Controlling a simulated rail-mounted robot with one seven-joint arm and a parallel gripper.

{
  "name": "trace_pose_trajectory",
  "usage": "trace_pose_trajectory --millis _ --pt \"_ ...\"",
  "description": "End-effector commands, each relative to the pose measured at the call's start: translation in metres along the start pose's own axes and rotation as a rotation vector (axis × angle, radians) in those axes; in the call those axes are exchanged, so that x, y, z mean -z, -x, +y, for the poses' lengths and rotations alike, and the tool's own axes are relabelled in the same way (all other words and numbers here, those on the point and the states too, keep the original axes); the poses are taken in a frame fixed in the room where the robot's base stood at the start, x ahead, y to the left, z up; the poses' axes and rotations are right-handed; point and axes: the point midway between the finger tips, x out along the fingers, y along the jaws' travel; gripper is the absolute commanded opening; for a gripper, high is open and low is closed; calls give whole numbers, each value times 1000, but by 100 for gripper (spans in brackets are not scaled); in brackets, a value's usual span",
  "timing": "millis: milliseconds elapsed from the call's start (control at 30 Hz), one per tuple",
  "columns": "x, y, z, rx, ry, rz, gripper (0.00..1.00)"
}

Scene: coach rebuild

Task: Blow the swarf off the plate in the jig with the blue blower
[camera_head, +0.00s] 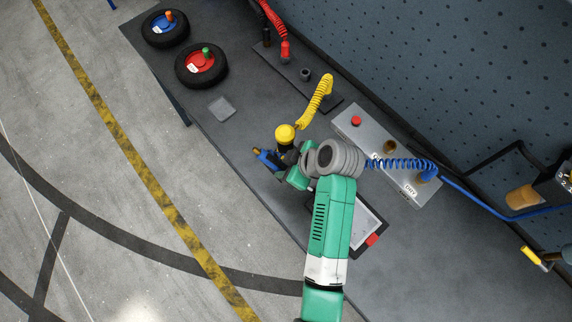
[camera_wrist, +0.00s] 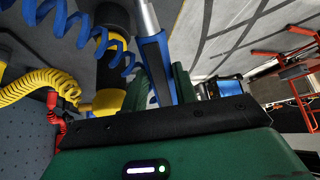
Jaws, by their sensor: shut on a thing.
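My gripper (camera_head: 284,168) is shut on the blue blower (camera_head: 266,158), above the dark bench. In the wrist view the blower's blue body (camera_wrist: 152,58) stands between the green fingers (camera_wrist: 165,85), with a pale metal part above it. Its coiled blue hose (camera_head: 400,164) runs right across the grey box. The jig (camera_head: 373,240), a dark frame with a red corner block, lies on the bench under my arm. The pale plate (camera_head: 366,222) in it is partly hidden by my arm. I cannot make out swarf on it.
A yellow tool (camera_head: 285,133) with a coiled yellow hose stands close beside my gripper. A grey box (camera_head: 357,133) with a red button lies behind. Two black wheels (camera_head: 202,64) and a grey square (camera_head: 222,108) lie on the bench's far left. A perforated wall bounds the back.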

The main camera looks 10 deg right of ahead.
Motion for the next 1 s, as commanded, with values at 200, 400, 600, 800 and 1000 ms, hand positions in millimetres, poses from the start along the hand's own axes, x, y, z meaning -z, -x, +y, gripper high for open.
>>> trace_pose_trajectory --millis 200,400,600,800,1000 --pt "1 1 0 -1 0 1 0" --pt "10 15 0 -1 1 1 0" --pt "25 36 0 -1 0 1 0" --pt "36 52 0 -1 0 1 0" --pt "34 50 0 -1 0 1 0"
